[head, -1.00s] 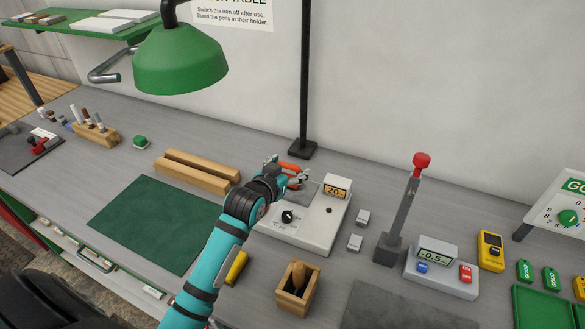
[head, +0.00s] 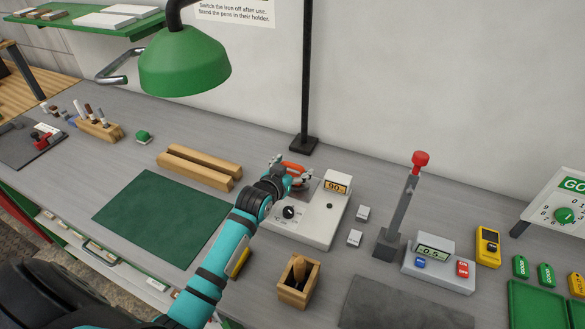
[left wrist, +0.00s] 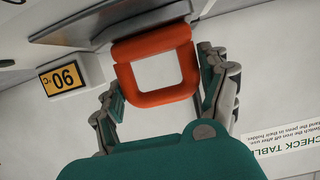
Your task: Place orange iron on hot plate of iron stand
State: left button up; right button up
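The orange iron shows its loop handle (left wrist: 155,97) in the left wrist view, with a grey base beyond it. In the head view its orange handle (head: 296,168) is partly hidden by my left gripper (head: 289,174). The white iron stand (head: 318,229) has a black knob and a display (head: 337,187) that reads 90. The iron is at the stand's grey plate; whether its base lies flat there is hidden. My left gripper's fingers flank the handle closely on both sides, and I cannot tell whether they press on it. My right gripper is out of view.
A green lamp shade (head: 185,62) hangs at upper left. Wooden rails (head: 200,168) and a green mat (head: 160,222) lie left of the stand. A wooden box (head: 298,282) stands in front. Two small blocks and a red-topped lever (head: 405,215) stand to the right.

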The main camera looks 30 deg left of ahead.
pick_arm(q)
jog(key=shift+o, duration=1.4)
jog(key=shift+r, duration=0.15)
jog(key=b+v, duration=0.1)
jog(key=v, duration=1.1)
jog(key=shift+b, duration=0.3)
